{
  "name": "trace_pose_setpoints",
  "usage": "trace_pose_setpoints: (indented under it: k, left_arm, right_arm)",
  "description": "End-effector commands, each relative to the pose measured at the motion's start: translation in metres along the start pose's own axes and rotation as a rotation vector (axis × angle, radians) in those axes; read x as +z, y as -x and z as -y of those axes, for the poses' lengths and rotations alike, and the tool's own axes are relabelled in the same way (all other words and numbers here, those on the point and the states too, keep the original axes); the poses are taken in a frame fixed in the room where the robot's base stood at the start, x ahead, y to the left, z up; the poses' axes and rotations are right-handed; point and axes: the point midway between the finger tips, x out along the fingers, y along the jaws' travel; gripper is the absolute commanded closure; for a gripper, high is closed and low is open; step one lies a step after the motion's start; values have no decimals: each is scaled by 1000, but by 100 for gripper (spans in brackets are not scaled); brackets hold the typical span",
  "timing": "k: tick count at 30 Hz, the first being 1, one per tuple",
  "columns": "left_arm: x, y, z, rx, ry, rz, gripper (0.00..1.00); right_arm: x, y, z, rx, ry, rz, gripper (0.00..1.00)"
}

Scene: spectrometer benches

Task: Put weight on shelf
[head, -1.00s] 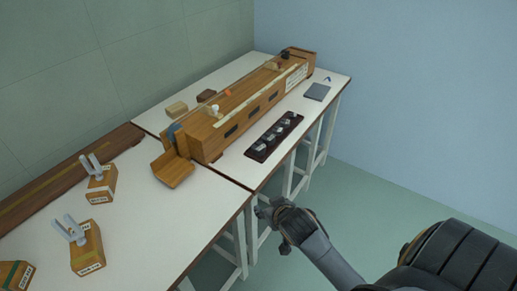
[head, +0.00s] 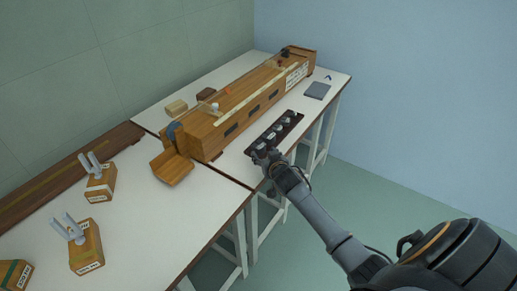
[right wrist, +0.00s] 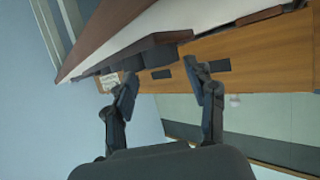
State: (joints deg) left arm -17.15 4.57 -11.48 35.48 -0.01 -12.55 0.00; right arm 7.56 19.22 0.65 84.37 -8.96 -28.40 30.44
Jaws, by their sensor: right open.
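Several small metallic weights (head: 279,127) stand in a row in a dark tray (head: 297,116) on the far table, in front of the long wooden instrument (head: 205,140). A small wooden shelf-like ledge (head: 172,170) sticks out at the instrument's near end and looks empty. My right gripper (head: 262,156) is at the near end of the tray, close to the nearest weights and partly hiding that end. In the right wrist view its fingers (right wrist: 166,95) are spread with nothing between them. I cannot tell whether it touches the tray. My left gripper is out of view.
Two wooden blocks with grey forked holders (head: 86,250) (head: 100,185) stand on the near table (head: 140,230). A dark flat pad (head: 317,91) lies at the far table's right end. Small blocks (head: 176,108) sit behind the instrument. Open floor lies to the right.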

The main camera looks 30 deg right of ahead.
Motion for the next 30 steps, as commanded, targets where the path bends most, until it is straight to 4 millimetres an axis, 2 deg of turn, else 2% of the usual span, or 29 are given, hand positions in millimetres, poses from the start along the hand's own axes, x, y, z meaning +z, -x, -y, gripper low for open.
trace_pose_setpoints:
  k: [8,15,18,27,30]
  left_arm:
    - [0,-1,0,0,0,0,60]
    - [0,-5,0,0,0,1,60]
    - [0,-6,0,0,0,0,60]
    - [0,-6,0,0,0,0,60]
    - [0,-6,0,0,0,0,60]
  right_arm:
    - [-2,-19,0,1,0,0,44]
    - [-2,-52,1,1,-1,0,44]
    - [-3,-59,1,0,0,0,44]
    - [-3,-62,1,0,1,0,44]
    - [-2,-62,1,0,1,1,64]
